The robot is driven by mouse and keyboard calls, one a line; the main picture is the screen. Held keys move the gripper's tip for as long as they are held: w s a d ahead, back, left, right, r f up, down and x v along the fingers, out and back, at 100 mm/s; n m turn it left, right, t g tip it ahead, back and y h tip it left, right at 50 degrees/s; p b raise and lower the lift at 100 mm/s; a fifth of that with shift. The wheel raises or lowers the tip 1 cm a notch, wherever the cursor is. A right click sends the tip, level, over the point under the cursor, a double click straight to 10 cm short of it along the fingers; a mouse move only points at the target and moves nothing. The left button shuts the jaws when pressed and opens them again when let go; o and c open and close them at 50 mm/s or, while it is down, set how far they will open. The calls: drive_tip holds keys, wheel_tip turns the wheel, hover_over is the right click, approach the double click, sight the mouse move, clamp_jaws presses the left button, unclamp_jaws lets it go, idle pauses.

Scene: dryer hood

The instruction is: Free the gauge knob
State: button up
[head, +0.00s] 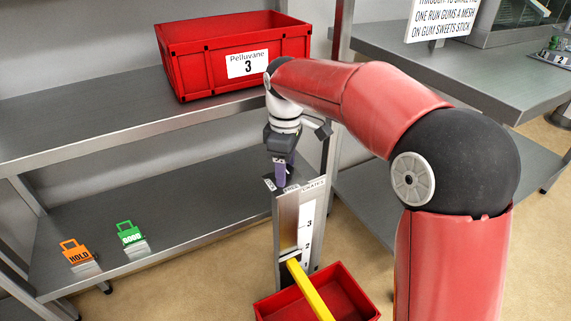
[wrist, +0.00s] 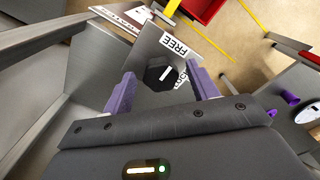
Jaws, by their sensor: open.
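The gauge knob (wrist: 161,73) is black with a white pointer line, on a grey metal plate (wrist: 147,42) in the wrist view. A white label reading FREE is beside it on the plate; a second label is partly hidden behind my gripper. My gripper (wrist: 163,90) is open, with one purple finger on each side of the knob and gaps between. In the head view my gripper (head: 282,172) is at the top of the upright gauge (head: 288,225), which has a scale marked 2 and 3. The knob is hidden there.
A red crate (head: 340,290) stands below the gauge, with a yellow bar (head: 310,292) reaching over it. Another red crate (head: 190,62), labelled Pelluvane 3, sits on the upper shelf. Orange HOLD (head: 76,251) and green GOOD (head: 129,233) tags stand on the lower shelf, otherwise mostly clear.

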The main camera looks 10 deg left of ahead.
wheel_tip(320, 180, up, 8)
drive_tip(key=shift+f, duration=0.25)
drive_tip(key=shift+r, duration=0.15)
